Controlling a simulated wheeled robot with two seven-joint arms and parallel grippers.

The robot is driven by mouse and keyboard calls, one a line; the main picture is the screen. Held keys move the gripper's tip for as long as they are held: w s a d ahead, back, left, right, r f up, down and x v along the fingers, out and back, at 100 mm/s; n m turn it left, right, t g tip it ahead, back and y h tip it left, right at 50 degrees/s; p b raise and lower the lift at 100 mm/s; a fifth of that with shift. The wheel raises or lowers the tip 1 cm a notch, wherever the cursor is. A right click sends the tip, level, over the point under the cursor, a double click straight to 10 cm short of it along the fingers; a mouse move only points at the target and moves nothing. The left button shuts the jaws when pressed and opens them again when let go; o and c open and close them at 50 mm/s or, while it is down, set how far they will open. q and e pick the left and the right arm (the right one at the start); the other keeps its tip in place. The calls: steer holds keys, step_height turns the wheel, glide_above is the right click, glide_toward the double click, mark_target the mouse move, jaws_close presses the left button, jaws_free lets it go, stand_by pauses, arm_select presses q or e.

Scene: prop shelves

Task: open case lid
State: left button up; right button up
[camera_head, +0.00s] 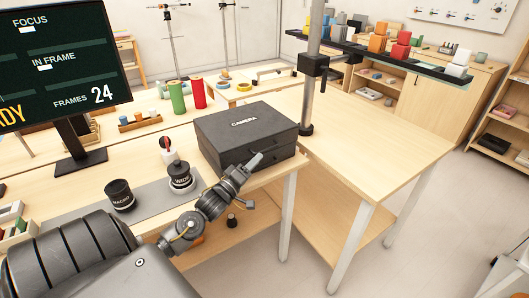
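The dark grey camera case (247,135) sits on the wooden table, and its lid (235,116), marked CAMERA, is down. A seam runs around its side below the lid. My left gripper (253,181) is at the near side of the case, at the table's front edge. Its fingers are spread, with nothing seen between them. One finger overlaps the case's front face in the picture; I cannot tell whether it touches. The gripper hides part of that face. My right gripper is not in view.
Two black lenses, marked MACRO (120,196) and WIDE (180,178), stand left of the gripper on a grey mat (150,199). A vertical post (309,100) rises just right of the case. A monitor (62,65) stands at left. The table at right (385,150) is largely clear.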

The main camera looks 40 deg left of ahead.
mark_target(264, 151)
arm_select(q)
steer(key=shift+x, duration=2.7)
jaws_close()
